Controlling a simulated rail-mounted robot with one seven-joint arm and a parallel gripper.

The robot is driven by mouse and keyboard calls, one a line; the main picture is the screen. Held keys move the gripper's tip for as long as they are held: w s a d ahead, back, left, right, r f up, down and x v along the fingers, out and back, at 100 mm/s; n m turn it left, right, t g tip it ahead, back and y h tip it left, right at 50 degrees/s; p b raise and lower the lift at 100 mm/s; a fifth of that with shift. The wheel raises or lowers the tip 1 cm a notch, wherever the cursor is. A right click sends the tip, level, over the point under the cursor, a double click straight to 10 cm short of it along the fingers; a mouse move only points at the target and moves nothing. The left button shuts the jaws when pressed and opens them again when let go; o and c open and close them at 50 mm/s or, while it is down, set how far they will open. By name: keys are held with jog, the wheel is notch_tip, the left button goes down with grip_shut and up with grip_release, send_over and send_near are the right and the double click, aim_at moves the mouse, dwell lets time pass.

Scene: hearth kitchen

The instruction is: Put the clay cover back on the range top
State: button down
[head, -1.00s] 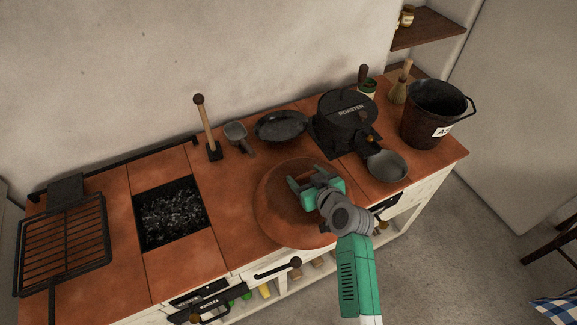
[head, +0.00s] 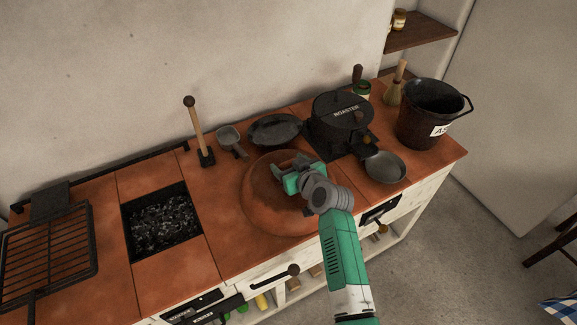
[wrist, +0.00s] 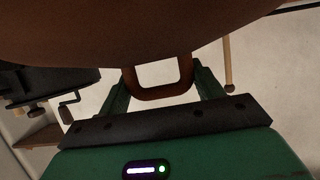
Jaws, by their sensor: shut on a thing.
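The clay cover (head: 262,202) is a round reddish-brown dome in the middle of the head view. My gripper (head: 291,177) is shut on its loop handle. In the wrist view the handle (wrist: 158,93) sits between the fingers of my gripper (wrist: 160,80), and the cover (wrist: 150,35) fills the top of the picture. The cover is over the range top (head: 221,222), a reddish tiled surface, right of the square opening with dark coals (head: 163,224). I cannot tell whether its rim touches the tiles. The cover hides the tiles under it.
A black roaster (head: 342,112), a pan (head: 275,130), a small pan (head: 385,167), a scoop (head: 229,137) and a wooden-handled tool (head: 196,130) stand behind or beside the cover. A grill rack (head: 45,250) is at left, a bucket (head: 431,115) at right. Tiles around the coals are clear.

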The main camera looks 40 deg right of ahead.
jog(key=shift+r, duration=0.1)
jog(key=c, duration=0.6)
grip_release()
jog(key=o, duration=0.3)
jog(key=shift+s+r, duration=0.2)
jog(key=p+v, duration=0.4)
jog(key=v, duration=0.7)
jog(key=shift+s+a, duration=0.1)
jog(key=shift+s, duration=0.25)
